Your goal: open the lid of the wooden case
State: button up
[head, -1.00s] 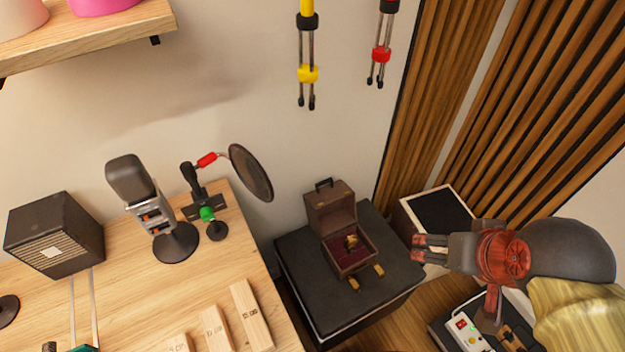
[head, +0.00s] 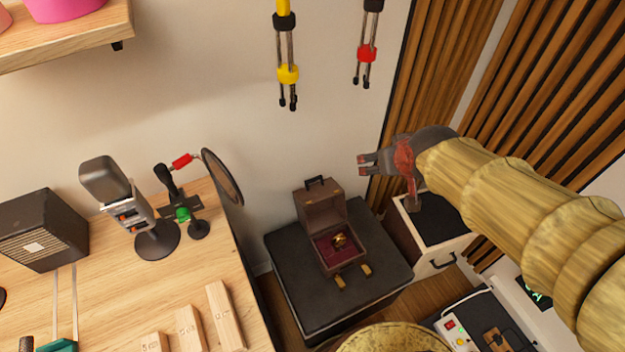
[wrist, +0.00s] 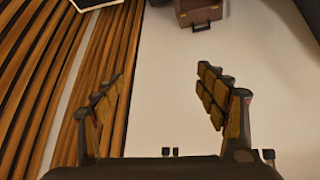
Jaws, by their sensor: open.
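The wooden case (head: 329,255) stands on a black box-shaped stand. Its lid (head: 322,209) is raised upright at the back, with a dark handle on top. The red-lined inside shows a gold-coloured object (head: 339,240). Two brass latches (head: 352,275) hang at its front. My gripper (head: 364,166) is up and to the right of the case, apart from it, with nothing between the fingers. In the wrist view my gripper (wrist: 165,95) has its fingers wide apart, and the case (wrist: 198,10) is cut off at the top edge.
The black stand (head: 290,262) sits between the wooden desk (head: 110,290) and a white-sided cabinet (head: 428,250). A microphone (head: 135,205) and a round pop filter (head: 222,177) are on the desk. Cables with yellow (head: 288,73) and red (head: 367,53) bands hang on the wall. Slatted wood panels (head: 430,80) are at right.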

jog(key=w+a+f+n+t+p, duration=0.1)
jog(key=w+a+f, duration=0.1)
jog(key=w+f, duration=0.7)
jog(key=n+t+y+p, duration=0.2)
jog(key=t+y, duration=0.1)
send_near(314, 179)
jog(key=w+d+r, duration=0.3)
jog(key=d+r, duration=0.2)
jog(key=r, duration=0.2)
jog(key=s+a+f+t+y+p, duration=0.1)
jog(key=s+a+f+y, duration=0.25)
jog(key=f, duration=0.55)
jog(key=shift+n+h, duration=0.3)
jog(key=shift+h, duration=0.25)
jog(key=x, duration=0.2)
jog(key=b+x, duration=0.1)
jog(key=x, duration=0.5)
jog(key=shift+w+r+b, duration=0.2)
jog(key=shift+r+b, duration=0.05)
jog(key=shift+b, duration=0.15)
jog(key=shift+c, duration=1.2)
jog(key=c, duration=1.4)
jog(key=shift+s+r, duration=0.1)
jog(key=shift+c, duration=0.2)
